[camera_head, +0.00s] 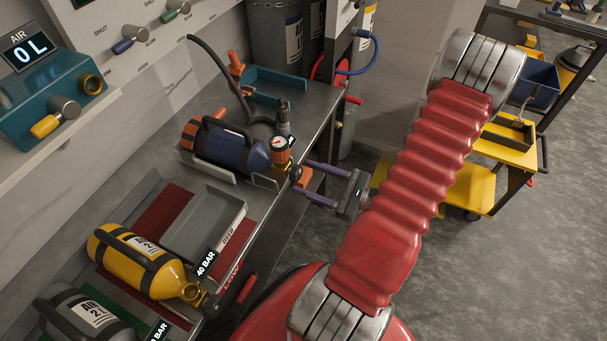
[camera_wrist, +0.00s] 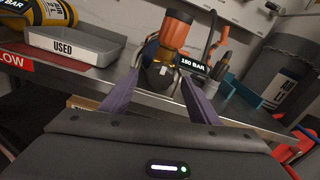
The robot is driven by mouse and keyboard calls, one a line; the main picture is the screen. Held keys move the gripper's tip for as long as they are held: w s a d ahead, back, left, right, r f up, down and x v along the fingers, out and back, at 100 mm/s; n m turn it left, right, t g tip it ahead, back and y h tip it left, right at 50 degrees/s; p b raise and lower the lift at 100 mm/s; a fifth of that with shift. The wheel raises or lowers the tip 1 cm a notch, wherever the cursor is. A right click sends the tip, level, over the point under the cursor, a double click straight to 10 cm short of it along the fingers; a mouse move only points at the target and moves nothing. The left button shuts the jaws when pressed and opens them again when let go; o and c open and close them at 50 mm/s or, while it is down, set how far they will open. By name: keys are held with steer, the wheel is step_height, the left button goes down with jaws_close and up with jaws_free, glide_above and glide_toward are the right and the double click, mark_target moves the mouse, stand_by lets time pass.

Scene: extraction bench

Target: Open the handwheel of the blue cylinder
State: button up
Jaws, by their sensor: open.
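The blue cylinder (camera_head: 222,146) lies in a cradle on the steel bench. Its valve end, with an orange regulator and a round gauge (camera_head: 279,143), points toward my gripper.
A yellow cylinder (camera_head: 140,262) and a grey cylinder (camera_head: 78,315) lie further along the bench. A grey tray (camera_head: 238,203) marked USED lies between the yellow and blue ones. A hose and teal bracket (camera_head: 275,80) stand behind. The bench edge runs beneath my gripper.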

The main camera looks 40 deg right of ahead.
steer(key=shift+x, duration=1.15)
steer(key=shift+c, duration=0.2)
steer(key=c, duration=1)
